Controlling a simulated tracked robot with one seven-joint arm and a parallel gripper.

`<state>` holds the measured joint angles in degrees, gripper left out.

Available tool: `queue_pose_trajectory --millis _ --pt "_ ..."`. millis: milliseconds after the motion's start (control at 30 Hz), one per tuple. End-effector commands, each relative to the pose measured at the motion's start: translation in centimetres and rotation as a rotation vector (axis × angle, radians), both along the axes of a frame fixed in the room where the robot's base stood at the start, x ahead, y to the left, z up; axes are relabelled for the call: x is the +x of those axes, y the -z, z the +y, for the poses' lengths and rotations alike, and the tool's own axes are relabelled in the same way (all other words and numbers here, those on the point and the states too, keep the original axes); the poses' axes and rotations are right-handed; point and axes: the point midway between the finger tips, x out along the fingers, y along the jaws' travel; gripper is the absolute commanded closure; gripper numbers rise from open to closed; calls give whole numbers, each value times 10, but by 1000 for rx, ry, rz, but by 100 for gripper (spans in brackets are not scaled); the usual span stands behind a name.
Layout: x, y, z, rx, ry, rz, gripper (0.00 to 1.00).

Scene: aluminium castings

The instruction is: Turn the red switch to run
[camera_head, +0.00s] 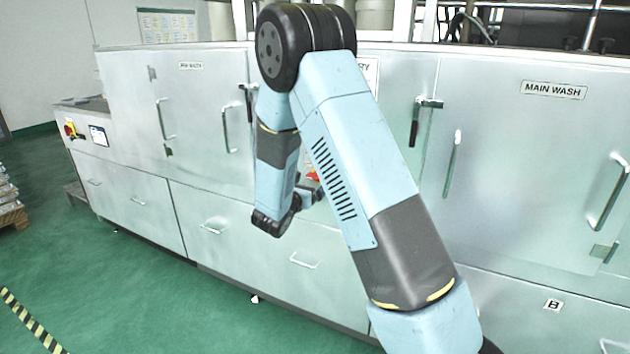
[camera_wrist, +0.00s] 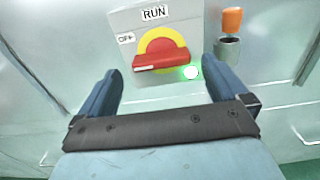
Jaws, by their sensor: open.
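The red switch (camera_wrist: 160,61) is a red bar handle on a yellow disc, mounted on a grey plate. The bar lies nearly level in the wrist view, crosswise to the RUN label (camera_wrist: 154,14) above it. The OFF label (camera_wrist: 125,38) is at the upper left of the disc. My gripper (camera_wrist: 161,69) is open, with one finger to each side of the bar, apart from it in the picture. The remaining depth gap is unclear. In the head view, my gripper (camera_head: 308,192) is by a small red patch, and my arm hides most of the switch.
A green light (camera_wrist: 190,72) glows beside the bar's right end. The washer front (camera_head: 215,120) has several protruding door handles. Another red knob (camera_head: 70,129) is on the far-left panel.

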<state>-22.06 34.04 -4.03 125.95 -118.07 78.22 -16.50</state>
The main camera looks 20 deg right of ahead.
Motion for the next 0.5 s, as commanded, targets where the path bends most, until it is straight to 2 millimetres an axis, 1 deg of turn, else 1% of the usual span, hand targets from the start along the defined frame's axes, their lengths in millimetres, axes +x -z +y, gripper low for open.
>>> queue_pose_trajectory --millis 33,200,300,500 --pt "6 0 -6 -1 2 0 0" --pt "20 0 -19 0 1 0 0" --pt "25 0 -23 -1 1 -1 0" --pt "28 0 -25 0 0 0 0"
